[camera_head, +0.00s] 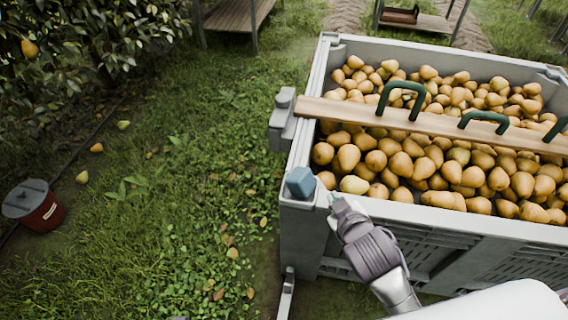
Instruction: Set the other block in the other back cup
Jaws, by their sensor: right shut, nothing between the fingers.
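A blue-grey block (300,182) sits at the near left corner of the large grey bin (318,90). I cannot tell whether it is seated in a cup there. My right gripper (334,197) is just right of this block, at the bin's front rim. It is shut and empty, with a small gap to the block. A grey bracket-like piece (281,128) with a small raised part on top stands at the bin's left wall, by the end of the wooden beam. I cannot make out any cup clearly. My left gripper is out of view.
The bin is full of pears (430,170). A wooden beam (340,110) with green handles (402,93) lies across it. A red bucket (40,208) with a grey lid stands on the grass at left. Wooden tables stand behind.

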